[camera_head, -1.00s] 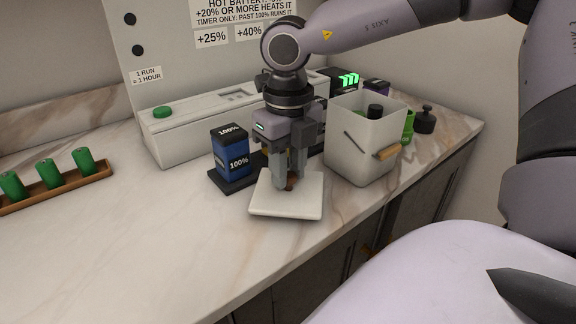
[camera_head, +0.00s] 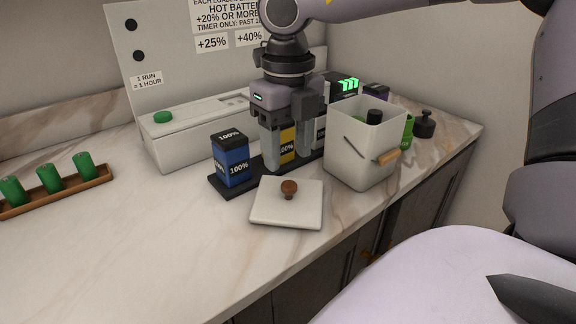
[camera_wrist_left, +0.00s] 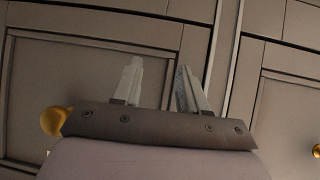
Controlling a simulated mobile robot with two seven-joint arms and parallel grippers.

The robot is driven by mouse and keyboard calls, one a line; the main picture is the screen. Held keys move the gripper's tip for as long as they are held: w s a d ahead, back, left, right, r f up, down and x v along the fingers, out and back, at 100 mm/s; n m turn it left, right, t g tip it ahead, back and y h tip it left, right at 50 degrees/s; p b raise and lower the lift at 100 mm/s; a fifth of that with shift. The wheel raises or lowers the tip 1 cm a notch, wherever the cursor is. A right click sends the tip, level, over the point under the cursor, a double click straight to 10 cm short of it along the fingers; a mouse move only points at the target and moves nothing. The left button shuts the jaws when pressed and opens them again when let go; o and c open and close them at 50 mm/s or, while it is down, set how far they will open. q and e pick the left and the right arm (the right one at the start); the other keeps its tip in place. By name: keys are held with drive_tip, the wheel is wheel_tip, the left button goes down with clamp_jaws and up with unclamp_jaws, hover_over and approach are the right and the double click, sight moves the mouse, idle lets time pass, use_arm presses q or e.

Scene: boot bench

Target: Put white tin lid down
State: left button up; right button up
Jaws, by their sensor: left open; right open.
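The white tin lid (camera_head: 269,211) lies flat on the marble counter in the head view, its brown knob (camera_head: 289,188) facing up. My right gripper (camera_head: 288,163) is open and empty above and behind the lid, apart from the knob, in front of a yellow battery. The white tin (camera_head: 352,160) stands uncovered to the right of the lid, with dark and green items inside. My left gripper (camera_wrist_left: 153,85) is open and empty in the left wrist view, in front of cabinet doors; it does not show in the head view.
A blue battery (camera_head: 231,164) and a yellow battery (camera_head: 287,147) stand on a black tray behind the lid. A wooden rack (camera_head: 98,180) holds green cylinders at left. A black weight-like object (camera_head: 425,125) stands at far right. The front-left counter is clear.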

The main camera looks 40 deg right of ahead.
sight(288, 183)
wheel_tip(288, 183, up, 7)
idle(0.3)
idle(0.5)
